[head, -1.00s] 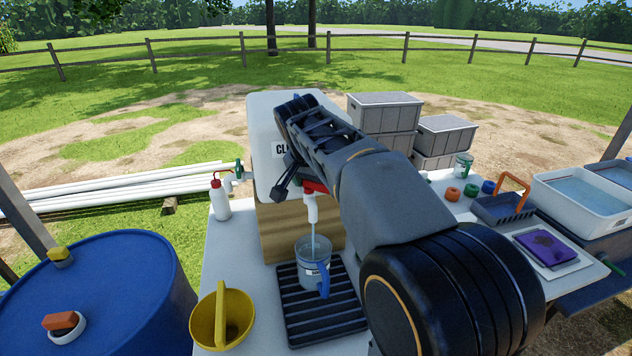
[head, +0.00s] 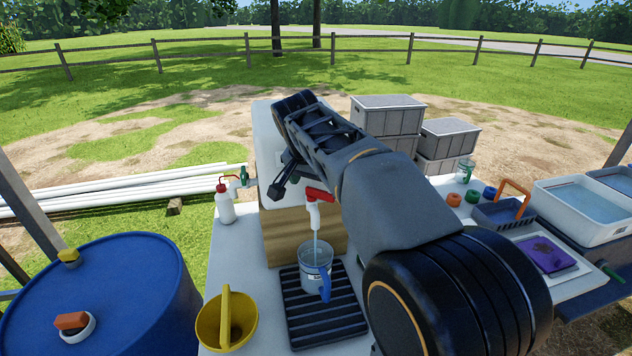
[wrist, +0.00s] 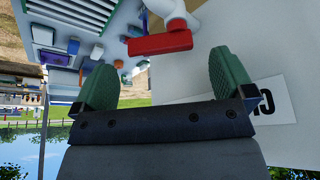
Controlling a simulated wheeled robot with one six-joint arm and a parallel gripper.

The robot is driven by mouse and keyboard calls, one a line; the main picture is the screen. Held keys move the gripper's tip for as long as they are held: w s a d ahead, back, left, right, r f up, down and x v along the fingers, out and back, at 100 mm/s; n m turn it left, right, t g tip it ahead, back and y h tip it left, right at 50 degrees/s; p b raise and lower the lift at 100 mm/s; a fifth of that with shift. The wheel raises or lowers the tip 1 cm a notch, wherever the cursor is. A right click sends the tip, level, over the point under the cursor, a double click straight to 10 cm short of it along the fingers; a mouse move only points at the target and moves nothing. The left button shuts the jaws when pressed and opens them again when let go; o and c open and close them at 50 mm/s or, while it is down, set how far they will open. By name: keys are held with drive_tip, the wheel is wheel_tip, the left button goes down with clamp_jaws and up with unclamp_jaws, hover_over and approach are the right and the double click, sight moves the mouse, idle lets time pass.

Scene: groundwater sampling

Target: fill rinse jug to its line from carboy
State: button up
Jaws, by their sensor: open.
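The rinse jug (head: 313,262), clear with a blue handle and a small label, stands upright on a black slatted drip tray (head: 300,335) under the tap. A stream of water runs from the white tap spout (head: 314,215) into it. I cannot read its water level against the line. The white carboy (head: 262,128) sits on a wooden block, partly hidden by my arm. Its tap has a red lever (head: 319,195), also in the wrist view (wrist: 160,44). My gripper (head: 281,182) is open and empty, left of the lever. In the wrist view its green fingers (wrist: 165,82) are apart, the lever lying beyond them.
A white wash bottle (head: 225,205) with a red cap stands left of the block. A blue drum (head: 120,280) is at far left. Bins, colored caps and a water tub (head: 590,205) are at right.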

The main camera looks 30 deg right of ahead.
drive_tip(key=p+v, duration=0.2)
drive_tip(key=v, duration=0.2)
drive_tip(key=shift+r, duration=0.1)
idle(7.5)
